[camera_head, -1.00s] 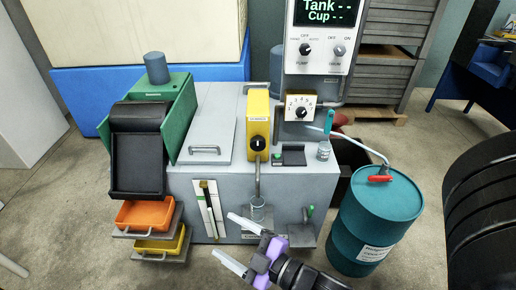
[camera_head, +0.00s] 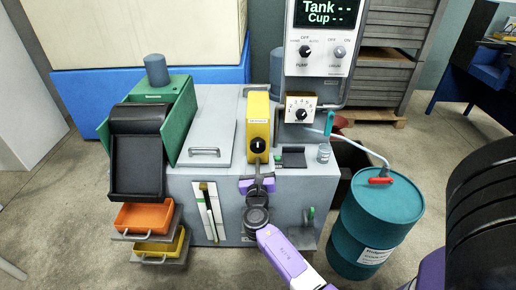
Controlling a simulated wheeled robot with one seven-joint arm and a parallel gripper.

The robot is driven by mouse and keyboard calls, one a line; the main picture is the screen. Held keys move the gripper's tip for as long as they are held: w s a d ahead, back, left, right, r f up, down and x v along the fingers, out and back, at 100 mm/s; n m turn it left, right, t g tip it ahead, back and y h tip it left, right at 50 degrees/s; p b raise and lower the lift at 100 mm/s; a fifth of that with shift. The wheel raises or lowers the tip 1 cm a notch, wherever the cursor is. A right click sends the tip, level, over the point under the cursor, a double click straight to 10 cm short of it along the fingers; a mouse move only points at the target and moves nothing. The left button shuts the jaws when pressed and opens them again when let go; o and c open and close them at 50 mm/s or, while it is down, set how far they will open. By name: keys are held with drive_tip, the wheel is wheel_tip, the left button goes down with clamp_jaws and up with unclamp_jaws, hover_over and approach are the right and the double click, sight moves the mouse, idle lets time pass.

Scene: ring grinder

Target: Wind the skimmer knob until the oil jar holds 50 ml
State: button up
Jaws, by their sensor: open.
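The skimmer is a yellow upright housing (camera_head: 257,112) on the machine's top. Its black round knob (camera_head: 258,146) faces front, with a pale mark across it. My gripper (camera_head: 258,182), with purple finger parts, is open just below the knob, in front of the spout pipe. I see no contact with the knob, though the small gap is hard to judge. The spot under the spout, where a clear jar stood earlier, is covered by my wrist, so the jar and its oil level are hidden. The display (camera_head: 321,13) reads "Tank --" and "Cup --".
A white dial box (camera_head: 300,107) and a small clear container (camera_head: 324,153) are right of the skimmer. A teal drum (camera_head: 377,222) stands at right. Orange (camera_head: 143,217) and yellow (camera_head: 160,246) trays stick out at lower left. A grey lid handle (camera_head: 204,152) is left of the skimmer.

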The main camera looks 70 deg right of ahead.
sight(258, 150)
drive_tip(key=shift+b+x, duration=0.65)
drive_tip(key=shift+x, duration=3.25)
drive_tip(key=c, duration=1.4)
